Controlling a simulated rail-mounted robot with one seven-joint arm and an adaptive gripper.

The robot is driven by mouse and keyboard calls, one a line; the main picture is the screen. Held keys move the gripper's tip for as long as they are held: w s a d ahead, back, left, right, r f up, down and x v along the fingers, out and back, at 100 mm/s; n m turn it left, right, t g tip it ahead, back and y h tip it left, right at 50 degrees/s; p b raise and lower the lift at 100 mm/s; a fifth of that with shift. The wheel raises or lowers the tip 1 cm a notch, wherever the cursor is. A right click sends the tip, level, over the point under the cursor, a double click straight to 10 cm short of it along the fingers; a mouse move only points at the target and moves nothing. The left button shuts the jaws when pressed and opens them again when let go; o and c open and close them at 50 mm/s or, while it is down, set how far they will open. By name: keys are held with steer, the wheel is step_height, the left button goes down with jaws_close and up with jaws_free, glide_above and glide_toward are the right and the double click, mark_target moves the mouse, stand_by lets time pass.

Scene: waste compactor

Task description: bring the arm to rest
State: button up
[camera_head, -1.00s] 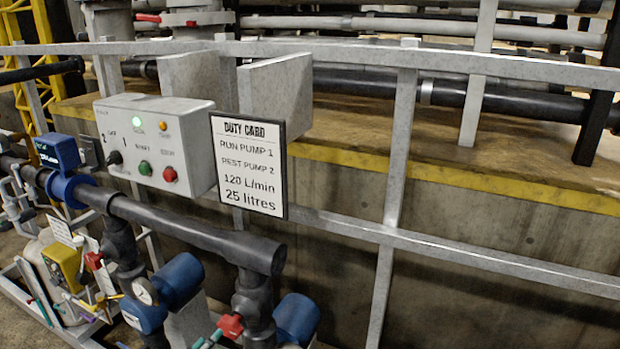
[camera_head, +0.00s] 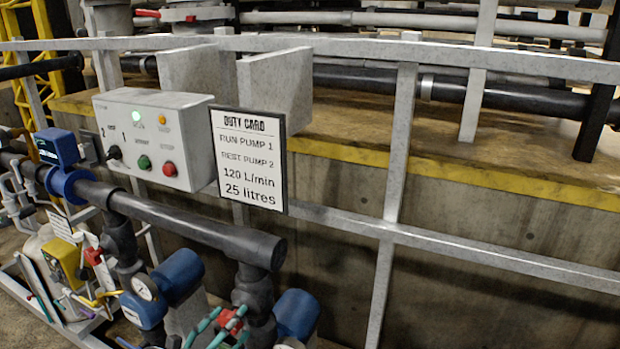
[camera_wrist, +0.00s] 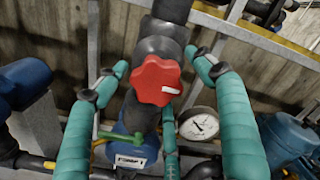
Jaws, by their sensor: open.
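My gripper (camera_wrist: 155,62) is open in the wrist view, its teal fingers spread on either side of a red valve knob (camera_wrist: 155,80). The knob sits on a dark vertical pipe and carries a pale mark pointing right. I see no finger clearly touching it. In the head view my gripper (camera_head: 222,326) shows only as teal fingers at the bottom edge, around the red knob (camera_head: 230,319) on the nearer pump pipe. The rest of my arm is out of view there.
A grey control box (camera_head: 155,140) with a lit green lamp and a duty card (camera_head: 249,158) stand behind the pipe (camera_head: 190,222). A grey railing (camera_head: 395,170) runs across. Blue pump parts (camera_head: 178,275) and a pressure gauge (camera_wrist: 198,123) are close to the fingers.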

steer(key=m, duration=0.4)
steer(key=shift+f+b, duration=0.15)
steer(key=shift+b, duration=0.25)
steer(key=m+b, duration=0.1)
steer(key=m, duration=0.3)
steer(key=shift+a, duration=0.15)
steer(key=m, duration=0.4)
steer(key=shift+w+b, duration=0.1)
steer(key=shift+b, duration=0.3)
steer(key=m, duration=0.3)
steer(key=shift+a+m+b, duration=0.1)
steer(key=shift+m+b, duration=0.2)
steer(key=shift+b, duration=0.1)
